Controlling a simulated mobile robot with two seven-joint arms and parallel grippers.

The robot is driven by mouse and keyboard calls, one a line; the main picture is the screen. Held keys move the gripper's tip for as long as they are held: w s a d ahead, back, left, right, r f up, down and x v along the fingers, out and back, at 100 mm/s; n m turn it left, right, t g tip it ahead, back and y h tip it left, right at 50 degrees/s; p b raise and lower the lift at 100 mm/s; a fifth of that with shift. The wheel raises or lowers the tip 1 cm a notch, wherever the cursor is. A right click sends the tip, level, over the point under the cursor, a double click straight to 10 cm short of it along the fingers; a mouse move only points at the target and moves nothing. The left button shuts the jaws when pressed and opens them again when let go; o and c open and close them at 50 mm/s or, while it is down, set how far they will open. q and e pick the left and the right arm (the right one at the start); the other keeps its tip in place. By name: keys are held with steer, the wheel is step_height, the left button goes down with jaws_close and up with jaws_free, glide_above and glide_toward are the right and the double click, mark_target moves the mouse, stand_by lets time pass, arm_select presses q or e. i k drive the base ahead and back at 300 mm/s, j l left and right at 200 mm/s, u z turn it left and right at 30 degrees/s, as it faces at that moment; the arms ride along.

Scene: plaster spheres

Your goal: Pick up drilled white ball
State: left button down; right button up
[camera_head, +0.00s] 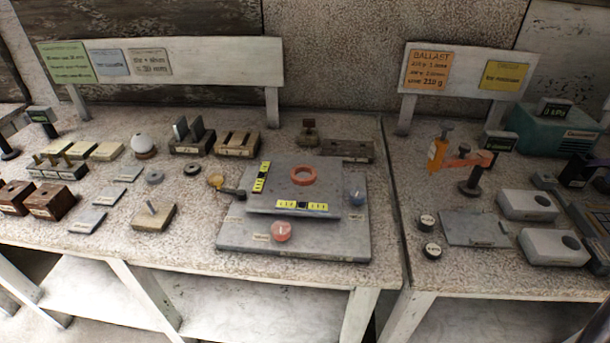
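A white ball (142,143) rests on a small brown round stand on the left table, toward the back. Any drilled hole in it cannot be made out at this size. Neither of my grippers shows in the head view, so nothing is seen near the ball.
Dark slotted block (192,140) stands just right of the ball; pale flat blocks (107,151) lie left. A grey plate (335,243) with a red ring (303,175) fills the table's right part. The right table (450,282) holds an orange clamp (438,153). A signboard (215,62) stands behind.

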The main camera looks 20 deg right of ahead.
mark_target(142, 142)
steer(key=z, duration=0.45)
steer(key=j+z, duration=0.25)
steer(key=z, duration=0.2)
steer(key=i+j+z, duration=0.1)
steer(key=j+z, duration=0.15)
steer(key=z, duration=0.15)
steer(key=j+z, duration=0.25)
steer(key=z, duration=0.2)
steer(key=j+z, duration=0.2)
steer(key=z, duration=0.2)
steer(key=k, duration=0.05)
